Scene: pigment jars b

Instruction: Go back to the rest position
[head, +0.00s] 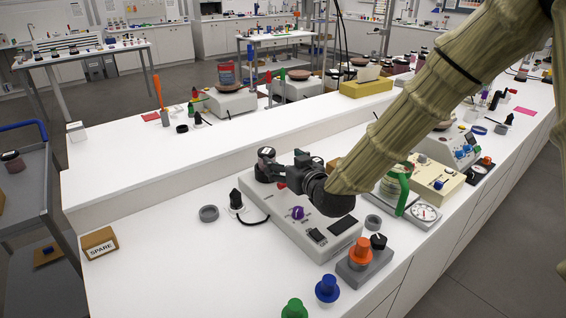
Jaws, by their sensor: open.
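My gripper (268,162) is at the end of my arm, which reaches in from the upper right over the white bench. It is open and sits just above the grey-white device (317,243) with a purple knob (297,213). A black-topped jar or knob (264,173) shows right at the fingers; I cannot tell whether they touch it. I see nothing held in the fingers. My forearm hides part of the bench behind it.
An orange knob (361,251) on a grey block, a blue knob (327,288) and a green knob (294,309) stand at the front. A SPARE sign (99,243) is at left. Bench between sign and device is mostly clear.

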